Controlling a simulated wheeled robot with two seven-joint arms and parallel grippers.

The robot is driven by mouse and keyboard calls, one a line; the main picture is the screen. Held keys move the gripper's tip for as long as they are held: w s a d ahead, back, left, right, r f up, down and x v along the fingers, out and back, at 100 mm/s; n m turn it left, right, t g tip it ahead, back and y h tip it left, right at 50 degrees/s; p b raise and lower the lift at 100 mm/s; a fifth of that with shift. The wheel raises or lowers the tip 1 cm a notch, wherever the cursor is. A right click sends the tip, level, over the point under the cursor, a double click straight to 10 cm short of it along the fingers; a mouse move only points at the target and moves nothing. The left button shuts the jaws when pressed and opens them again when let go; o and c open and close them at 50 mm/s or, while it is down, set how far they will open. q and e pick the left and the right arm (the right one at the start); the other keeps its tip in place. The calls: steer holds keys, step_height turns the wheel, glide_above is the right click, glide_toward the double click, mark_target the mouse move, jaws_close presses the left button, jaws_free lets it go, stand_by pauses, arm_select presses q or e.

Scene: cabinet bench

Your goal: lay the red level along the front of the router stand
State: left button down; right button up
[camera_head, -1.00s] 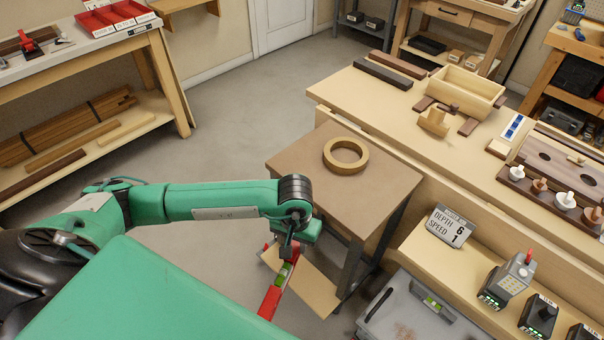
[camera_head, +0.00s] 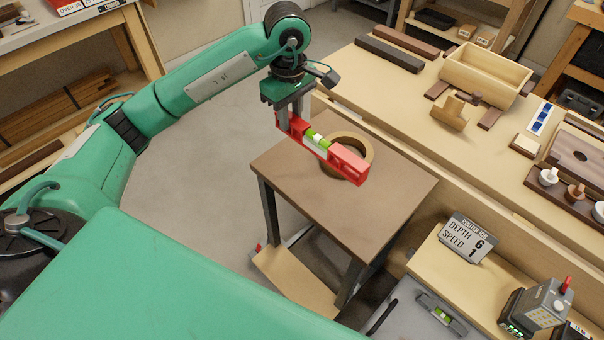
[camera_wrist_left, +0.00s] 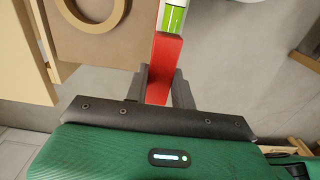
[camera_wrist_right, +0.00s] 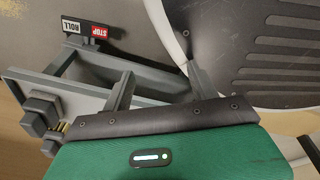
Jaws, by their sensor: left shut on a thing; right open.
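The red level (camera_head: 348,165), with a green-yellow vial, is held near one end by my left gripper (camera_head: 292,112). In the head view it is in the air, in front of part of the tan ring (camera_head: 366,150) and the brown top of the router stand (camera_head: 300,190). In the left wrist view the level (camera_wrist_left: 166,52) runs away between the fingers (camera_wrist_left: 160,88), to the right of the stand top (camera_wrist_left: 95,48). My right gripper (camera_wrist_right: 160,85) is open and empty in the right wrist view, out of the head view.
A long bench (camera_head: 400,95) with a wooden box (camera_head: 485,75) stands right of the stand. A depth and speed sign (camera_head: 463,238) and a grey case with another level (camera_head: 440,310) are at lower right. Most of the stand top is bare. A roll/stop label (camera_wrist_right: 85,28) is near my right gripper.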

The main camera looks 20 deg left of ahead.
arm_select(q)
step_height(320, 180, down, 13)
steer(key=shift+f+p, duration=0.1)
steer(key=shift+p, duration=0.45)
step_height(320, 180, down, 4)
steer(key=shift+f, duration=0.25)
steer(key=c, duration=1.2)
jaws_free()
steer(key=shift+o, duration=0.2)
arm_select(e)
steer(key=shift+s+a, duration=0.1)
steer(key=shift+s, duration=0.75)
